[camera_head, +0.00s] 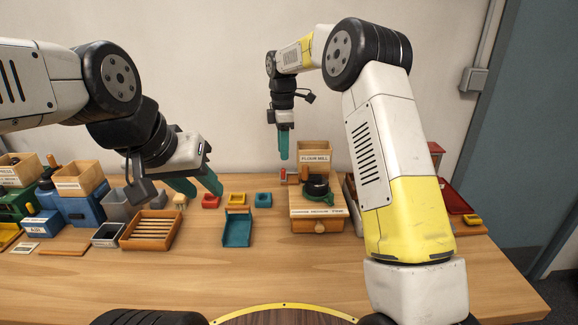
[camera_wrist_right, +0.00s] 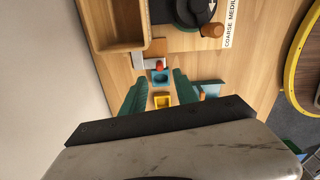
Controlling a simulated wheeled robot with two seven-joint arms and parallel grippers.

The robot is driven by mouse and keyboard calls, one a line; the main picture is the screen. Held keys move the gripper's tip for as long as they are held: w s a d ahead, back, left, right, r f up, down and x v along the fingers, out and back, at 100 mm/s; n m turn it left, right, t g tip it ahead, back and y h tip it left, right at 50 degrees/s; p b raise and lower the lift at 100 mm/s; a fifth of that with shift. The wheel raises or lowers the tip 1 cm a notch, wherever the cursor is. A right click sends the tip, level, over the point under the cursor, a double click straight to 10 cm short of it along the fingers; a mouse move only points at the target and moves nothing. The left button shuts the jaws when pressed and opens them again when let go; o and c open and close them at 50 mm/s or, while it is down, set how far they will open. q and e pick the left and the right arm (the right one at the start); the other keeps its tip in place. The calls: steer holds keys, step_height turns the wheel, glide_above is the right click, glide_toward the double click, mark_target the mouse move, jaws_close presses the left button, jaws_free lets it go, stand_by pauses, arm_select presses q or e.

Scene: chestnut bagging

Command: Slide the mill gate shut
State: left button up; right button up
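The flour mill has a wooden hopper (camera_head: 315,158) labelled FLOUR MILL above a wooden body (camera_head: 304,204) with a dark round dial. On its left side a small grey plate with a red knob (camera_head: 284,175) sticks out; I take it as the mill gate. In the right wrist view the grey plate (camera_wrist_right: 143,62) and red knob (camera_wrist_right: 159,65) show just beyond my fingertips. My right gripper (camera_wrist_right: 160,76) is open and empty, pointing down above the knob. The head view shows its teal fingers nearly edge-on. My left gripper (camera_head: 206,191) is open and empty, left of the mill.
Small red (camera_head: 211,201), yellow (camera_head: 235,200) and blue (camera_head: 263,199) cups stand behind a teal scoop tray (camera_head: 237,230). A slatted wooden tray (camera_head: 150,230) and several bins stand left. A red tray (camera_head: 456,199) lies right. The front table is clear.

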mark_target(283, 170)
steer(key=shift+f, duration=4)
jaws_close()
steer(key=shift+w, duration=0.1)
